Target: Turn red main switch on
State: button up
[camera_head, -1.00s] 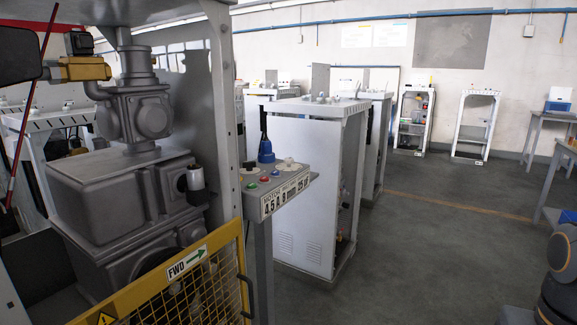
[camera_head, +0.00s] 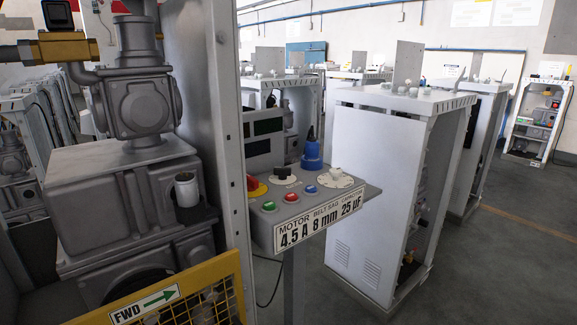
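The red switch (camera_head: 253,183) sits on a yellow base at the back left of the grey control panel (camera_head: 262,228). The metal upright to its left stands close beside it. Its exact turn position is too small to tell. My gripper is not in view.
The panel also bears green, red and blue buttons, a black knob (camera_head: 284,173), a white dial (camera_head: 336,177) and a blue plug (camera_head: 312,152). A yellow mesh guard (camera_head: 212,290) is at the lower left. A white cabinet (camera_head: 383,190) stands right of the panel. Floor (camera_head: 490,270) is open at the right.

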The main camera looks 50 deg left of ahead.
aim_at(251, 182)
jog(key=i, duration=0.3)
jog(key=u, duration=2.85)
jog(key=k, duration=1.05)
jog(key=z, duration=0.75)
jog(key=i, duration=1.45)
jog(key=u, duration=0.25)
